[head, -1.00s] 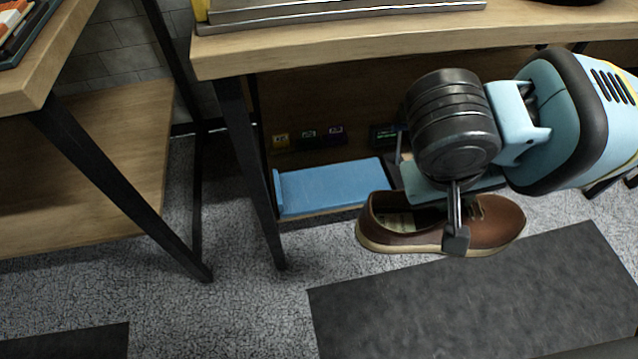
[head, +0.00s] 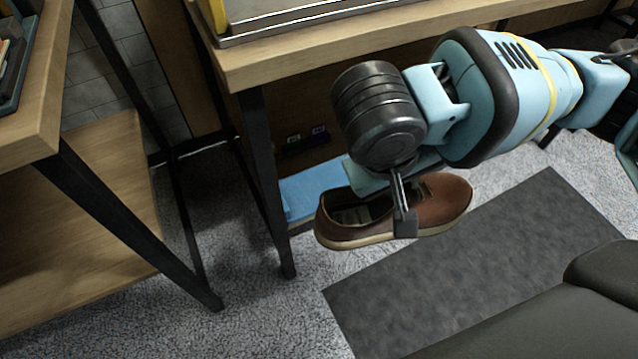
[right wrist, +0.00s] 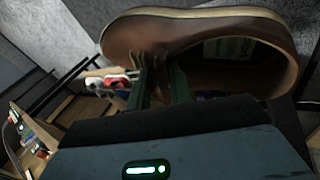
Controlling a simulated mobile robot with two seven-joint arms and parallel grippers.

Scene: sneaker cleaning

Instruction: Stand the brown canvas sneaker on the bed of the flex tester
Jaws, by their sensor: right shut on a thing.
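The brown canvas sneaker (head: 446,204) has a pale sole and hangs roughly level, toe to the right, above the floor in front of the bench. My right gripper (head: 402,212) is shut on its upper by the opening; one finger shows outside the near side. In the right wrist view the sneaker (right wrist: 122,38) fills the top, with the gripper's fingers (right wrist: 162,82) against it. A flat blue platform (head: 312,186) lies low under the bench, behind the sneaker and partly hidden by it and my arm; I cannot tell if it is the flex tester's bed. My left gripper is out of view.
The wooden bench (head: 300,62) stands above and behind, with a metal tray (head: 300,22) on top. Its black leg (head: 268,180) is left of the sneaker. Another wooden table with a low shelf (head: 75,215) is at left. A dark mat (head: 480,260) lies on the floor.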

